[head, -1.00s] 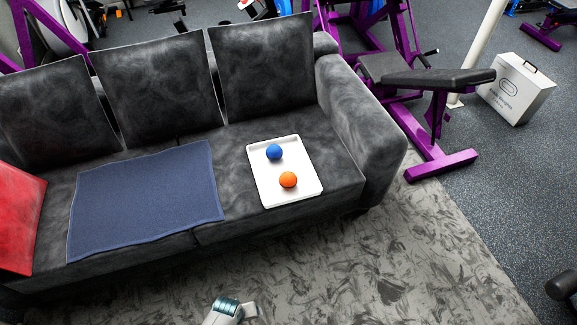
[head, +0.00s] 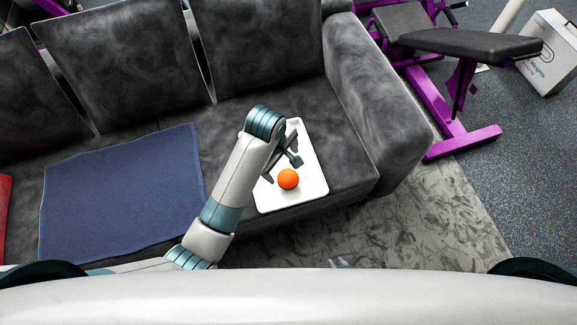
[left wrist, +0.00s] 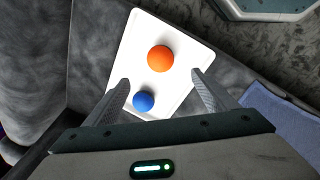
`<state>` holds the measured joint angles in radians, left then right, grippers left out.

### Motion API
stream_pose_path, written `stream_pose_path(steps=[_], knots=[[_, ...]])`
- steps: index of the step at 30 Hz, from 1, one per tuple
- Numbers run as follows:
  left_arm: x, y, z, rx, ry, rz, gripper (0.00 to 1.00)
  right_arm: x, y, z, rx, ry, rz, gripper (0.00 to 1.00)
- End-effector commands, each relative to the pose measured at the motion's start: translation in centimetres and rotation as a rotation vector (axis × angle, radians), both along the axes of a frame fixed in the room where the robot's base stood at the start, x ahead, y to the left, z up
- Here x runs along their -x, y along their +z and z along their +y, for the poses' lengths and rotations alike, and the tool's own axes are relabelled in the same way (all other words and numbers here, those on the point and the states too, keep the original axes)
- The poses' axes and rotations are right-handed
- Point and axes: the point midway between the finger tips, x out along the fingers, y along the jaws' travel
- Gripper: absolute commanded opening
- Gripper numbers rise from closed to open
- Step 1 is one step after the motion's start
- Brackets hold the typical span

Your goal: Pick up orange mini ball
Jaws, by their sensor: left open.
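The orange mini ball (head: 288,179) lies on a white tray (head: 312,183) on the sofa seat. In the left wrist view the orange ball (left wrist: 160,58) is beyond the fingertips, near the tray's far end. A blue ball (left wrist: 144,101) lies on the same tray, between the fingers in that view; my arm hides it in the head view. My left gripper (head: 281,166) is above the tray, just beside the orange ball in the head view. It also shows in the left wrist view (left wrist: 160,82), with its fingers apart and nothing held.
The dark grey sofa (head: 262,65) has a backrest behind the tray and an armrest (head: 375,90) to its right. A blue cloth (head: 120,190) lies left of the tray. A purple weight bench (head: 455,95) and a white box (head: 548,55) stand further right.

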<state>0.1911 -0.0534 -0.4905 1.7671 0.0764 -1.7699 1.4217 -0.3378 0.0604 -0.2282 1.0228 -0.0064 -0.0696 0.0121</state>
Motion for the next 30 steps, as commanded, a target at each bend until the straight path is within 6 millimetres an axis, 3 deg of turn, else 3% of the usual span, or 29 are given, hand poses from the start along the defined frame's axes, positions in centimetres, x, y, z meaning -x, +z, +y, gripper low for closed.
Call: stream_pose_path(steps=[11, 17, 23, 30], knots=[[0.0, 0.5, -0.1, 0.001, 0.01, 0.001, 0.79, -0.1, 0.1, 0.1, -0.002, 0.0, -0.005, 0.2], [-0.1, -0.2, -0.2, 0.001, 0.009, 0.002, 0.79, -0.2, 0.1, 0.1, -0.002, 0.0, -0.006, 0.2], [-0.4, -2.7, -0.4, -0.002, 0.01, 0.004, 0.79, -0.3, 0.1, 0.1, -0.003, 0.0, -0.01, 0.2], [-1.0, -7.0, -0.8, -0.003, 0.009, 0.004, 0.79, -0.7, 0.2, 0.2, -0.004, 0.0, -0.018, 0.2]])
